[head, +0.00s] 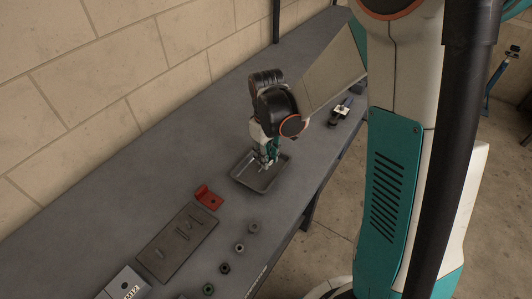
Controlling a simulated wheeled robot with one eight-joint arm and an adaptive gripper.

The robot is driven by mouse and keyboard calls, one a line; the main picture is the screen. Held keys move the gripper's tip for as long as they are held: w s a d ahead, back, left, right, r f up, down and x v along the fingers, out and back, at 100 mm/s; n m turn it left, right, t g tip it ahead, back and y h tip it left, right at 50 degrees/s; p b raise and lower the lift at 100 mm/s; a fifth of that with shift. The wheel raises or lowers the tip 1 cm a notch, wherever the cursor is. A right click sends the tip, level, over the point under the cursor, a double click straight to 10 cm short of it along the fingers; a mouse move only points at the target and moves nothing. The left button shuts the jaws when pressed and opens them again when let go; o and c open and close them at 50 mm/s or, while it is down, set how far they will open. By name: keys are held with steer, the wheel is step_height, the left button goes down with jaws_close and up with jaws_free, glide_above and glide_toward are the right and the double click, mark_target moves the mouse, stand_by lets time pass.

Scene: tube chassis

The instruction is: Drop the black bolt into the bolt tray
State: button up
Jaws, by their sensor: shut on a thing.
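The bolt tray (244,178) is a shallow grey metal tray on the bench, at the middle of the head view. My gripper (266,161) points down over the tray, its fingertips within the tray's outline. It is shut on the black bolt. The bolt itself is too small and too hidden by the fingers to make out. I cannot tell how far the fingertips are above the tray floor.
A red bracket (208,197) and a dark plate with thin pieces (178,242) lie left of the tray. Several round parts (239,248) line the bench's front edge. A block marked M12 (124,286) stands at lower left. A small device (342,110) sits behind.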

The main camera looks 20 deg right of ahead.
steer(key=shift+f, duration=0.7)
steer(key=o, duration=1.1)
steer(key=shift+r, duration=0.1)
step_height(320, 180, up, 12)
